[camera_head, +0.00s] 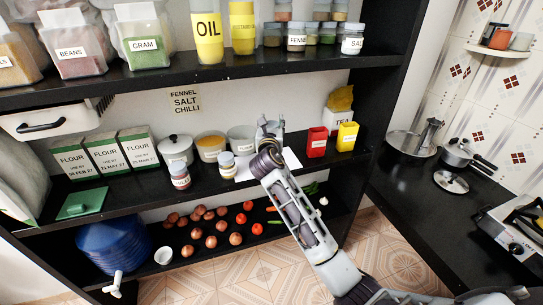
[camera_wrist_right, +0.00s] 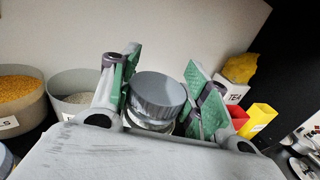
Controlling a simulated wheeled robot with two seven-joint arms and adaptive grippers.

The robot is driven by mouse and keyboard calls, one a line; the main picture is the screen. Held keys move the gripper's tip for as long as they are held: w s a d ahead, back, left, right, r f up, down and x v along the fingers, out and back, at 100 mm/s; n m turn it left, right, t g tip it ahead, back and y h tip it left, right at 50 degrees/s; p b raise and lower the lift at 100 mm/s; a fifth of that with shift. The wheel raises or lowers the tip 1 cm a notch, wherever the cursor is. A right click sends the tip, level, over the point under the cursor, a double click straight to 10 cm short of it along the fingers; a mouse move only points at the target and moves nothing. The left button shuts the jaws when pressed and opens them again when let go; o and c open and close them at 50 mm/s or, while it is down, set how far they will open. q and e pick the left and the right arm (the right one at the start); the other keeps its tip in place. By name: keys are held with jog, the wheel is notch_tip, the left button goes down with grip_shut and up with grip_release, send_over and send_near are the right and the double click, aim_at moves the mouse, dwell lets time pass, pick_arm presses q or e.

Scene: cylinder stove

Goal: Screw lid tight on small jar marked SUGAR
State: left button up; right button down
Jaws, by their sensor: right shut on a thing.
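My right gripper (camera_head: 271,124) reaches over the middle shelf, near its back. In the right wrist view, my right gripper (camera_wrist_right: 165,88) has its green-padded fingers on either side of a round grey lid (camera_wrist_right: 159,92) and is shut on it. The lid sits on a small clear jar (camera_wrist_right: 152,124), of which only a thin band shows below it. Any label on this jar is hidden, so I cannot read SUGAR. I cannot tell how tightly the lid sits. My left gripper is not in view.
Two small lidded jars (camera_head: 179,176) (camera_head: 227,165) stand at the middle shelf's front, left of my arm. Bowls (camera_head: 211,148) are behind them. Red (camera_head: 317,142) and yellow (camera_head: 347,136) containers stand to the right. The upper shelf (camera_head: 200,75) is overhead.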

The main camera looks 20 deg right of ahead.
jog(key=shift+f, duration=2.1)
jog(key=shift+f+b, duration=0.4)
jog(key=shift+f, duration=2.1)
jog(key=shift+f, duration=0.15)
jog(key=c, duration=0.7)
grip_release()
jog(key=shift+s+a, duration=0.1)
jog(key=shift+s, duration=0.05)
jog(key=shift+b+v, duration=0.4)
jog(key=shift+v, duration=5.45)
